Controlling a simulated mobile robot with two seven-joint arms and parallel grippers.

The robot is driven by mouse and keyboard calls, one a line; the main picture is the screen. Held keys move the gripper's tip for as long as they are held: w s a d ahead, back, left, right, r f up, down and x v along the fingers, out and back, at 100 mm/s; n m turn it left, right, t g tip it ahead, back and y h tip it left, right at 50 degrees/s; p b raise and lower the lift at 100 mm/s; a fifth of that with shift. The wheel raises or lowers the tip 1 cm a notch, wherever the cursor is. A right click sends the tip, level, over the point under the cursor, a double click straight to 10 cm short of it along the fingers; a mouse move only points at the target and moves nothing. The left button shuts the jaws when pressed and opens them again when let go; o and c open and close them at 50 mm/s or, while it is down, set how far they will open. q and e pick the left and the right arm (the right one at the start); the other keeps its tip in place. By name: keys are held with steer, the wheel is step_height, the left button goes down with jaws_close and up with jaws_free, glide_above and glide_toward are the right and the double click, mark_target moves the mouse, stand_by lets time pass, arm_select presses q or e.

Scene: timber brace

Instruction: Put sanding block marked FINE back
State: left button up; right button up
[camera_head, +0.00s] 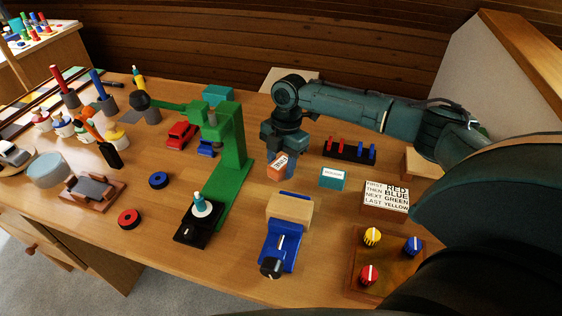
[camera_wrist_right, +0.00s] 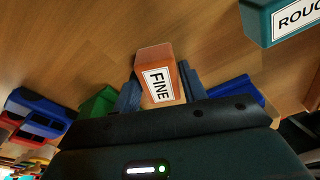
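The orange sanding block marked FINE (camera_head: 277,166) is at the middle of the bench, under my right gripper (camera_head: 284,160). In the right wrist view the FINE block (camera_wrist_right: 157,78) sits between the two blue-grey fingers, which lie against its sides. Its label faces the camera and it looks slightly tilted. I cannot tell whether it touches the bench top. A teal block marked ROUGH (camera_head: 332,178) stands to its right, apart from it, and also shows in the wrist view (camera_wrist_right: 283,22). My left gripper is not in view.
A green press stand (camera_head: 233,145) rises left of the gripper. A blue vise (camera_head: 283,240) with a wooden block is in front. A black rack with pegs (camera_head: 350,152), a lettered sign (camera_head: 387,199) and a knob board (camera_head: 362,284) lie right. Bare wood surrounds the ROUGH block.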

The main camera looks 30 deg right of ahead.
mark_target(285, 158)
steer(key=o, duration=0.3)
steer(key=shift+r, duration=0.1)
steer(key=r, duration=0.4)
steer(key=d+r, duration=0.1)
steer(key=r, duration=0.3)
steer(key=r+p, duration=0.1)
steer(key=r, duration=0.3)
steer(key=shift+w+d, duration=0.3)
steer(key=shift+d, duration=0.05)
